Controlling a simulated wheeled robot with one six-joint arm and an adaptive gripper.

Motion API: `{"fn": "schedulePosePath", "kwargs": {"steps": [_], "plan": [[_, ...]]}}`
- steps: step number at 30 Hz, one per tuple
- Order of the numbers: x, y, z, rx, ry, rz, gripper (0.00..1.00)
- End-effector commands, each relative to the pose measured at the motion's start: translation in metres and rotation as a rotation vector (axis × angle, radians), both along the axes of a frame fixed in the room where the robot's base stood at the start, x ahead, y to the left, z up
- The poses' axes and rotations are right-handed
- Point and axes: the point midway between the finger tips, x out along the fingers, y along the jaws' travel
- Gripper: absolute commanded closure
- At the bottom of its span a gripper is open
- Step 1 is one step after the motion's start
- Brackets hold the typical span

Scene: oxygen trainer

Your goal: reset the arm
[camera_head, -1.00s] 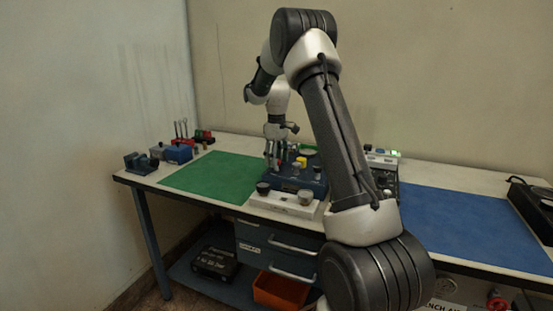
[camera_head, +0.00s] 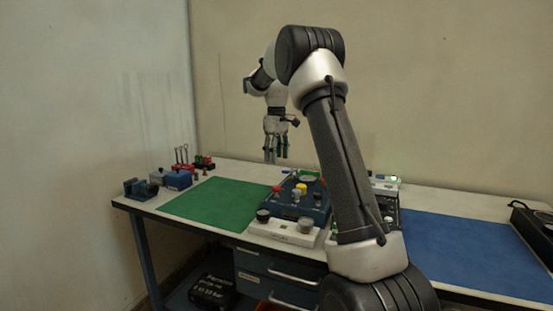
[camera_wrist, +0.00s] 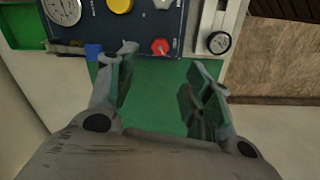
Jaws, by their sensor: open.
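My gripper (camera_head: 276,152) hangs in the air above the workbench, over the far end of the green mat (camera_head: 215,203), fingers pointing down. In the wrist view its two fingers (camera_wrist: 160,78) are spread apart with only the green mat seen between them. It is open and empty. The dark blue trainer panel (camera_head: 310,208) stands to the right of the mat, below and beside my gripper. A red knob (camera_wrist: 159,46) and a yellow knob (camera_wrist: 120,5) on the panel show in the wrist view. My arm hides part of the bench behind it.
A white gauge block (camera_head: 283,231) sits in front of the panel. A blue vise (camera_head: 140,189), a blue box (camera_head: 178,180) and a red tool rack (camera_head: 185,165) stand at the left. A blue mat (camera_head: 460,230) lies on the right.

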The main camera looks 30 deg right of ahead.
Motion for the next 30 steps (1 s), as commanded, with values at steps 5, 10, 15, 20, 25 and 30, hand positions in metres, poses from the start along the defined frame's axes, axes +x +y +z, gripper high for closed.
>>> {"fn": "schedulePosePath", "kwargs": {"steps": [5,10,15,20,25,30], "plan": [[0.000,0.000,0.000,0.000,0.000,0.000,0.49],[0.000,0.000,0.000,0.000,0.000,-0.005,0.49],[-0.001,0.000,-0.015,0.000,-0.008,-0.128,0.49],[-0.050,0.010,-0.040,0.002,0.040,-0.267,0.49],[-0.118,0.031,-0.025,0.001,0.026,-0.372,0.49],[-0.199,0.055,-0.004,0.004,-0.024,-0.446,0.49]]}}
